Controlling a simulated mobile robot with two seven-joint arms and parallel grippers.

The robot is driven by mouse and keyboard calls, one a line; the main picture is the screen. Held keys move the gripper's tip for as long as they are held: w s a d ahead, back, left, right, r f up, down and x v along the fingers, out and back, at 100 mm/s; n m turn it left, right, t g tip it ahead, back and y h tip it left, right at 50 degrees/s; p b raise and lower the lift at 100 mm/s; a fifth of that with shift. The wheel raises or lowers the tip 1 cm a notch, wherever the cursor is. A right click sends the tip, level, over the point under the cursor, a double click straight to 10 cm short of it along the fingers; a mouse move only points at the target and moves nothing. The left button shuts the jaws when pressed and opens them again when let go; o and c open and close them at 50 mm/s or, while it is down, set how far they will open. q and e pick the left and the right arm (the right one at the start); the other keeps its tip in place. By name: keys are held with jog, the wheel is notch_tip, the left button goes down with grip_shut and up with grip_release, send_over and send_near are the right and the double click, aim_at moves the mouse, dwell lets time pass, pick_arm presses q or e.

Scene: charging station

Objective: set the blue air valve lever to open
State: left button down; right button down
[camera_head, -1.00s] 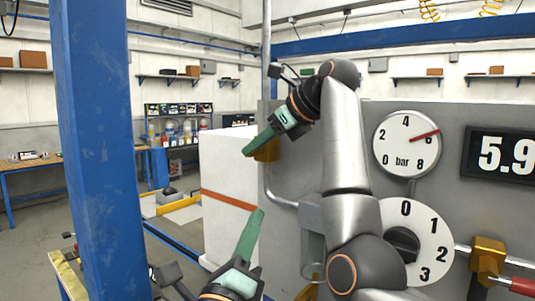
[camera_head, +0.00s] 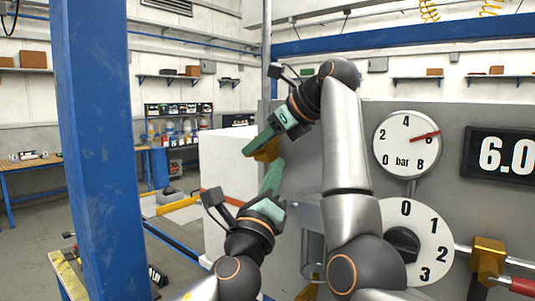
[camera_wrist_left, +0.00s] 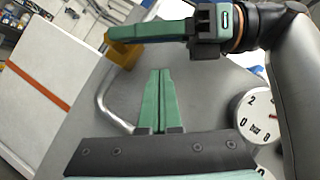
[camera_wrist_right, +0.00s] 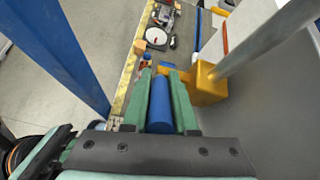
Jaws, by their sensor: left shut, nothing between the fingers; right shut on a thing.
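The brass valve body (camera_head: 268,150) sits on a vertical pipe at the grey panel's left edge. The blue lever (camera_wrist_right: 160,104) lies lengthwise between the fingers of my right gripper (camera_wrist_right: 161,98), which is shut on it. In the head view the right gripper (camera_head: 250,146) hides the lever, so its angle to the pipe cannot be told there. My left gripper (camera_head: 274,170) is shut and empty, pointing up just below the valve. In the left wrist view its closed fingers (camera_wrist_left: 160,75) lie below the right gripper and the brass body (camera_wrist_left: 122,52).
The grey panel carries a bar gauge (camera_head: 407,144), a display (camera_head: 503,156) reading 6.0 and a dial (camera_head: 432,232). A blue post (camera_head: 98,150) stands left. A white cabinet (camera_head: 225,165) is behind the grippers. A red-handled brass valve (camera_head: 487,256) is at lower right.

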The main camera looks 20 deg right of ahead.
pick_arm(q)
jog(key=shift+w+a+r, duration=0.2)
jog(key=shift+w+r, duration=0.4)
jog(key=shift+r, duration=0.2)
jog(key=shift+w+a+r, duration=0.2)
jog(key=shift+w+r, duration=0.35)
jog(key=shift+r, duration=0.2)
pick_arm(e)
jog(key=shift+f, duration=0.1)
